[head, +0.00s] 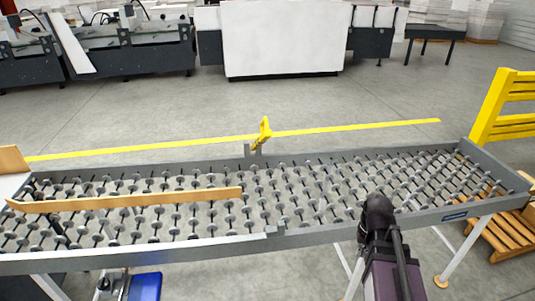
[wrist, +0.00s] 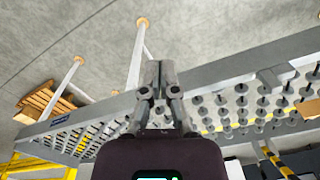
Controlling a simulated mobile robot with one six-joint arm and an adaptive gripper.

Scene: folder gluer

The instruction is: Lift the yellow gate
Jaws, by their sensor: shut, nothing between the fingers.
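A small upright yellow piece (head: 264,131) stands at the far rail of the skate-wheel conveyor, near its middle; it looks like the gate or its handle. A yellow piece with dark marks (wrist: 274,158) shows at the lower right of the wrist view and may be the same thing. My gripper (wrist: 158,72) is shut and empty, its fingertips in front of the conveyor's near rail and well apart from the yellow piece. In the head view my dark arm is at the lower right, and my fingertips cannot be made out.
The conveyor (head: 360,225) spans the view, with a long tan strip (head: 130,200) on its left half. A yellow slatted barrier (head: 505,105) and a wooden pallet (head: 495,235) stand at the right. The floor behind is clear up to the machines (head: 285,40).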

